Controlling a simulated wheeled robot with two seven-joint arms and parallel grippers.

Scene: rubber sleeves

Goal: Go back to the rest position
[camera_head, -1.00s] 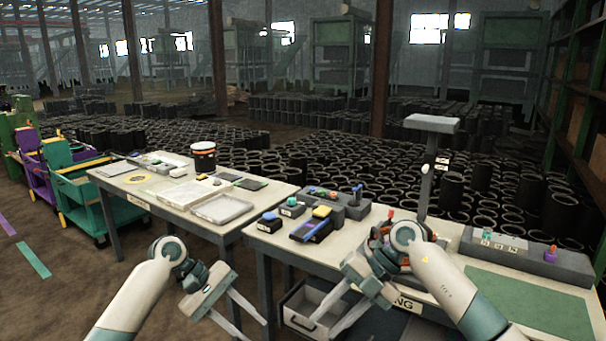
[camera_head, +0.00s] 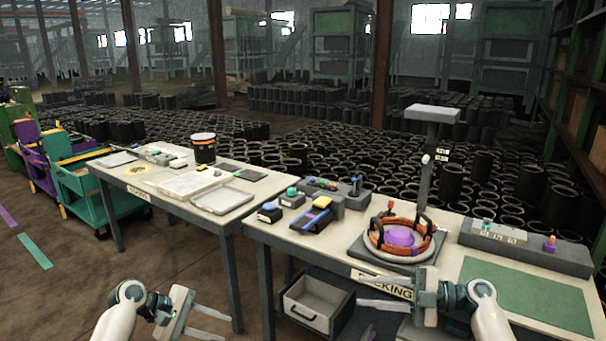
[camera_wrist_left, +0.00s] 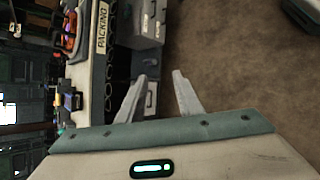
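My right gripper (camera_head: 362,293) is in front of the packing table's (camera_head: 468,262) front edge, its two fingers apart and nothing between them. My left gripper (camera_head: 216,322) is low in front of the tables, left of the open drawer, its fingers spread and empty. In the left wrist view the left gripper's fingers (camera_wrist_left: 160,85) also stand apart with nothing between them. Neither gripper touches anything that I can see.
On the packing table stand a round fixture with an orange ring and purple disc (camera_head: 399,237), a grey post (camera_head: 428,160) and a green mat (camera_head: 525,293). An open drawer (camera_head: 314,300) juts out below. A second table (camera_head: 165,203) stands left, with green carts (camera_head: 85,200) beyond.

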